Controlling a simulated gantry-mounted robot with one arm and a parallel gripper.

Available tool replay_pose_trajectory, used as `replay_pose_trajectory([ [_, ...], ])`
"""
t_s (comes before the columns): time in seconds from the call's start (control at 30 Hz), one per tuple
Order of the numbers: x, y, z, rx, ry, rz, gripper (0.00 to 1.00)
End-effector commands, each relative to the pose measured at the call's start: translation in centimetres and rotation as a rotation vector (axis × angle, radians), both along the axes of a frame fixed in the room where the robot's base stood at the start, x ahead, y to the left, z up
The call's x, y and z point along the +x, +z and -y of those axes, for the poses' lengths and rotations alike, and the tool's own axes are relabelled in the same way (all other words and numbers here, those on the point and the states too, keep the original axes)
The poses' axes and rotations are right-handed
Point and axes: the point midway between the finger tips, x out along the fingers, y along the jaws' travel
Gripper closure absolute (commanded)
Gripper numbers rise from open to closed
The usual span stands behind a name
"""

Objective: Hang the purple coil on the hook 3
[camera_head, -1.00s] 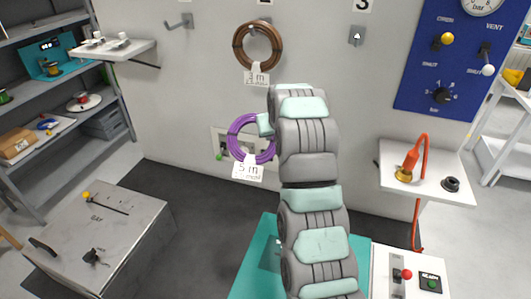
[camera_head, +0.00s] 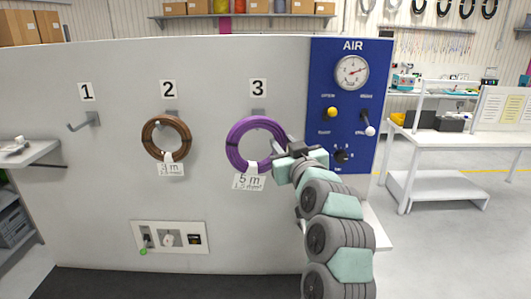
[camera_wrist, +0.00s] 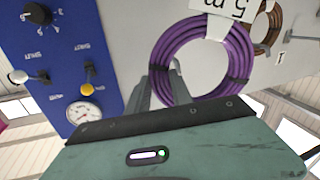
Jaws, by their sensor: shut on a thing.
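The purple coil (camera_head: 232,150) is a ring with a white "5 m" tag (camera_head: 249,181), upright in front of the wall just below the number 3. The grey plate of hook 3 (camera_head: 258,112) shows at the coil's top edge. The hook's peg is hidden, so I cannot tell whether the coil rests on it. My gripper (camera_head: 281,150) is shut on the right side of the coil. In the wrist view the coil (camera_wrist: 239,52) fills the upper middle, upside down, with my gripper (camera_wrist: 162,82) at its edge.
Hook 1 (camera_head: 88,121) is empty. A brown coil (camera_head: 148,136) with a tag hangs at hook 2. The blue AIR panel (camera_head: 325,65), with gauge, knobs and levers, is close to the right of the coil. A socket plate (camera_head: 190,238) is lower on the wall.

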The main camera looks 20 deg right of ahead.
Motion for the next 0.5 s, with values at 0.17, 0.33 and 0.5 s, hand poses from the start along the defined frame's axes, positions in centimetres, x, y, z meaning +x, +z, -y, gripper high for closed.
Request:
replay_pose_trajectory([
  [0.17, 0.8, 0.2, 0.2, 0.0, 0.001, 0.0, 1.0],
  [0.33, 1.9, 0.3, 0.7, 0.0, 0.0, 0.001, 1.0],
  [0.5, 3.2, 0.2, 1.1, 0.0, 0.001, -0.004, 1.0],
])
